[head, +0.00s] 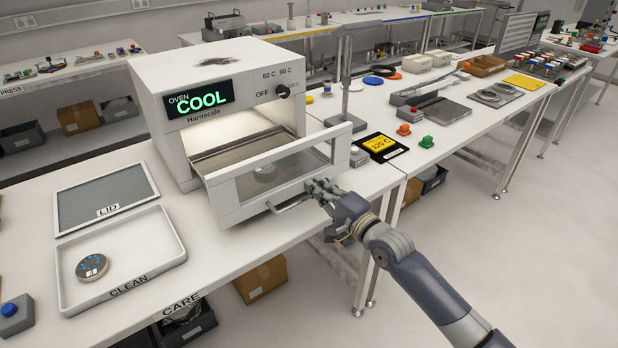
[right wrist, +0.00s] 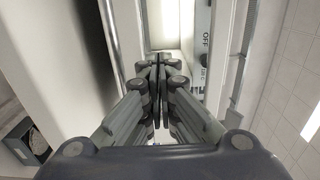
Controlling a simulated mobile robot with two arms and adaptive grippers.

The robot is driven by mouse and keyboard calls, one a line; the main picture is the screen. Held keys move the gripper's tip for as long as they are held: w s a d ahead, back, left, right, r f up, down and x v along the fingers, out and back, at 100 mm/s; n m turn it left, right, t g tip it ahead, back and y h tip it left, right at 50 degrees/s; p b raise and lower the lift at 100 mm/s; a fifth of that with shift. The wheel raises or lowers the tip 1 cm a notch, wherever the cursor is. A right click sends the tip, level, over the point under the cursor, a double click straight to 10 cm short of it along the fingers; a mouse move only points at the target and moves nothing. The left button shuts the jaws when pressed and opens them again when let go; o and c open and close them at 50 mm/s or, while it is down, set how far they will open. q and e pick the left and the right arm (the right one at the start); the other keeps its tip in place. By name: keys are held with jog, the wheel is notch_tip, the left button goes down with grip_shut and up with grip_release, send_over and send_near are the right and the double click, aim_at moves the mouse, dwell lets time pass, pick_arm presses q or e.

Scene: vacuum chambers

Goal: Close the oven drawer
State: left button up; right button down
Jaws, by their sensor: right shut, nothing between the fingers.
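The white oven (head: 190,88) stands on the table in the head view, its display reading COOL. Its drawer (head: 226,205) is pulled out toward me, with a glass front panel, a bar handle and a metal tray (head: 235,148) behind the front. A small round thing shows through the glass. My right gripper (head: 318,186) is at the right end of the drawer front, close by the handle (head: 290,204); I cannot tell whether it touches. In the right wrist view its fingers (right wrist: 158,80) are shut together with nothing between them. My left gripper is not in view.
A lid (head: 105,193) and a shallow CLEAN tray (head: 170,258) holding a round part lie left of the drawer. A yellow 120 C pad (head: 381,147) and orange and green buttons lie to the right. The floor at right is clear.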

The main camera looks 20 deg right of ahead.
aim_at(302, 174)
jog(key=shift+x, duration=1.85)
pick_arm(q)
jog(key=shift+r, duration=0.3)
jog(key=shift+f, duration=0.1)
pick_arm(e)
jog(key=shift+w, duration=0.1)
